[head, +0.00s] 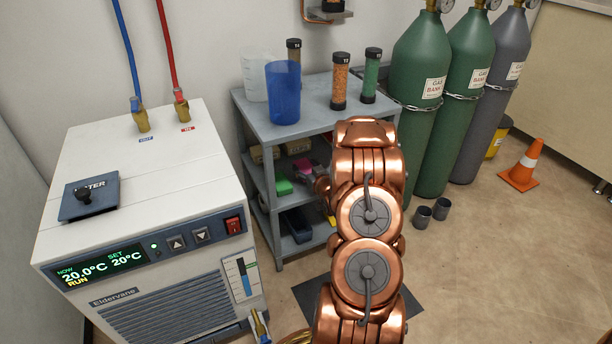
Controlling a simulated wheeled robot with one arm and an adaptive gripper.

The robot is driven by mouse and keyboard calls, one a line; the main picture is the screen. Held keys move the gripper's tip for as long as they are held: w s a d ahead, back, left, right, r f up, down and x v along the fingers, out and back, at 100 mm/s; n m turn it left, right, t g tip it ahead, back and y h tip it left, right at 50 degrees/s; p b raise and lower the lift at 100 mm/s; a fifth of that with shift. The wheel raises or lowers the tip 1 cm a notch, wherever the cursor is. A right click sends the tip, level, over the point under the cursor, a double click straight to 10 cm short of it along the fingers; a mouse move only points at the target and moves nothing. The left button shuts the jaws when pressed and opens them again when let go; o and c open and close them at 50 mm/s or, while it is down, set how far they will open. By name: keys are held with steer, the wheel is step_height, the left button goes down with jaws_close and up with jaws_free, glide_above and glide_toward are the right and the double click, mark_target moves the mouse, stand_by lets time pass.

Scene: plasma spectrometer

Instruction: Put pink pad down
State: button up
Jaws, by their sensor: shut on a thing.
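The pink pad (303,167) shows as a small pink patch at the middle shelf of the grey cart (262,185), left of my arm. My gripper (313,178) is mostly hidden by my copper arm; only a small part shows beside the pad. It is shut on the pink pad, inside the cart's shelf space. I cannot tell whether the pad touches the shelf. A green block (283,186) lies just left of the pad and nearer.
The cart's top holds a blue cup (283,92), a clear beaker (254,76) and several capped tubes. A white chiller (150,190) stands left. Green gas cylinders (417,90), small grey cups (422,216) and an orange cone (524,168) stand right.

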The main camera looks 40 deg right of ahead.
steer(key=shift+f+b, duration=0.4)
steer(key=shift+f, duration=0.85)
steer(key=shift+f, duration=0.1)
steer(key=o, duration=0.9)
steer(key=shift+o, duration=0.2)
